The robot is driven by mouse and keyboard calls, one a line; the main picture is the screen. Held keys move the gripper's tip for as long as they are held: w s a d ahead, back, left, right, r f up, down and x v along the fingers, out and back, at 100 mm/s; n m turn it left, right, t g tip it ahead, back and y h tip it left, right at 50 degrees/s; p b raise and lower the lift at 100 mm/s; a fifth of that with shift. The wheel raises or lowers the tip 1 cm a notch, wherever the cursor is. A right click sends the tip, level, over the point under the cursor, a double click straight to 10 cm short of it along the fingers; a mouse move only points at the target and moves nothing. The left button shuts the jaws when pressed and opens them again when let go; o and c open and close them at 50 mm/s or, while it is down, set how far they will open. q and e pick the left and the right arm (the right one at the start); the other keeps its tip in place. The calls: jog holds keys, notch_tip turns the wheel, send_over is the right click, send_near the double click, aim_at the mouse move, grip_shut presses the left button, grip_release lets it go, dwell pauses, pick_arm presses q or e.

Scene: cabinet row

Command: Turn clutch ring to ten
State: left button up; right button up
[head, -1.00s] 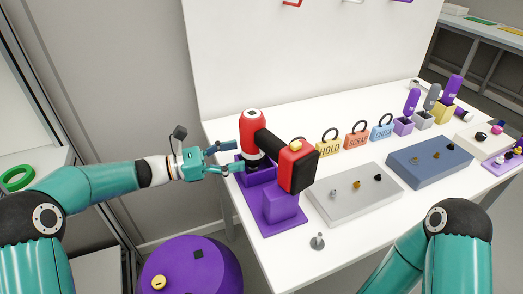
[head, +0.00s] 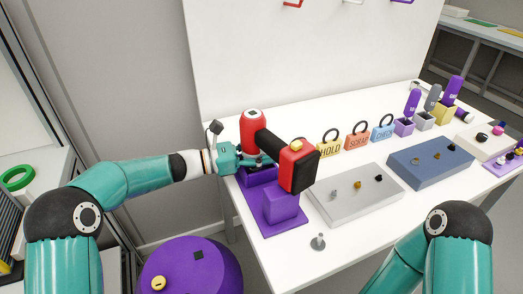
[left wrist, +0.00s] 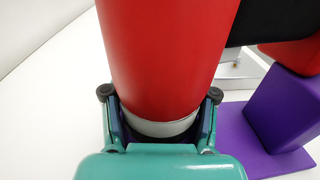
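A red and black power drill (head: 297,166) rests on a purple stand (head: 281,204) at the near left of the white table. Its red motor end (head: 254,128) stands upright over the stand's rear block. My left gripper (head: 262,161) reaches in from the left at the base of this red part. In the left wrist view, a pale grey ring (left wrist: 160,127) lies below the red body (left wrist: 165,50). The open fingers of my left gripper (left wrist: 160,94) stand on either side; contact is unclear. Ring markings cannot be read. My right gripper is out of view.
A grey box with knobs (head: 352,192) and a blue box with knobs (head: 430,160) stand to the right. HOLD, SCRAP and CHECK tags (head: 357,138) stand behind. A small grey knob piece (head: 318,242) lies near the front edge. A white panel (head: 310,60) rises behind.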

pick_arm(q)
jog(key=c, duration=0.3)
jog(key=shift+f+t+b, duration=0.15)
jog(key=shift+t+b, duration=0.35)
jog(key=shift+b, duration=0.1)
jog(key=shift+c, duration=0.3)
jog(key=shift+w+r+n, duration=0.15)
jog(key=shift+r+n, duration=0.05)
jog(key=shift+n, duration=0.2)
jog(key=shift+c, duration=0.4)
jog(key=shift+f+t+y+b, duration=0.3)
jog(key=shift+t+b, duration=0.1)
jog(key=shift+b, duration=0.1)
jog(key=shift+c, duration=0.2)
jog(key=shift+a+r+n+t, duration=0.1)
jog(key=shift+r+n+t, duration=0.2)
jog(key=shift+n+t, duration=0.1)
jog(key=shift+w, duration=0.1)
jog(key=shift+r, duration=0.1)
jog(key=o, duration=1.1)
